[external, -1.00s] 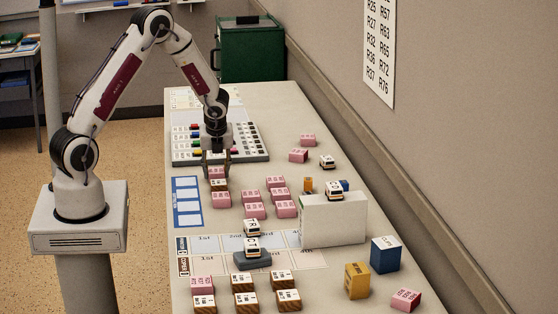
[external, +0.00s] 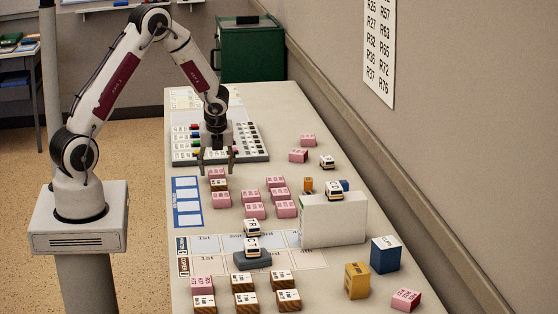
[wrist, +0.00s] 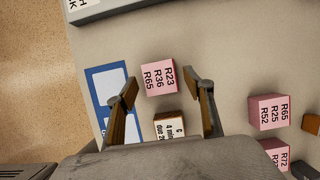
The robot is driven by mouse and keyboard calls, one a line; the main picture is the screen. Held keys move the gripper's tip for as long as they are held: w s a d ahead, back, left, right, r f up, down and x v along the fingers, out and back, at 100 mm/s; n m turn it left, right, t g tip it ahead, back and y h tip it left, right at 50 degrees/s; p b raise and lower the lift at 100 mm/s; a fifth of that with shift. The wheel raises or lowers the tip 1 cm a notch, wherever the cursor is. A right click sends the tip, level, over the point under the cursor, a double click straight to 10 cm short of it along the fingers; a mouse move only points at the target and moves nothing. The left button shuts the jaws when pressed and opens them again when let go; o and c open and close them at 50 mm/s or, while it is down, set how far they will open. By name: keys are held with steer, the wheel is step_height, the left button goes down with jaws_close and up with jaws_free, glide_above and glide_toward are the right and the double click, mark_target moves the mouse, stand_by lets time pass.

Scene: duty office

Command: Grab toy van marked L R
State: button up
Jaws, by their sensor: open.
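One van (external: 252,228) on the printed grid has a roof mark that seems to include an R. A van marked CT (external: 252,248) sits on a dark grey stand just in front of it. My gripper (external: 216,162) is open and empty, well behind the grid. The wrist view shows its spread fingers (wrist: 160,84) over a pink block, with no van visible.
A pink block marked R23 R36 R65 (wrist: 160,77) and a wooden block (wrist: 169,125) lie below my gripper. Several pink blocks (external: 277,196) lie to its front right. The white box (external: 335,222), a blue block (external: 385,255) and a yellow block (external: 357,281) stand at the right.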

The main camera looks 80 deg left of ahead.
steer(key=v, duration=1.1)
stand_by(0.8)
steer(key=s+d+r+n+t, duration=0.1)
steer(key=s+d+r+n, duration=0.15)
steer(key=d+r, duration=0.2)
steer(key=s+d+r+n+t+h, duration=0.1)
steer(key=d+r+n, duration=0.25)
steer(key=d, duration=0.25)
steer(key=s+d+r+n+t, duration=0.1)
steer(key=s+d+r+n, duration=0.15)
steer(key=d+r, duration=0.2)
steer(key=s+d+r+n+t+h, duration=0.1)
steer(key=s+d+n, duration=0.3)
steer(key=s+d, duration=0.2)
steer(key=s+d+r+n+t+h, duration=0.1)
steer(key=s+d+r+n+h, duration=0.1)
steer(key=s+d+n, duration=0.3)
steer(key=shift+s+d+r+t+h, duration=0.3)
steer(key=shift+s+d, duration=0.3)
steer(key=shift+d, duration=1)
steer(key=shift+n, duration=0.25)
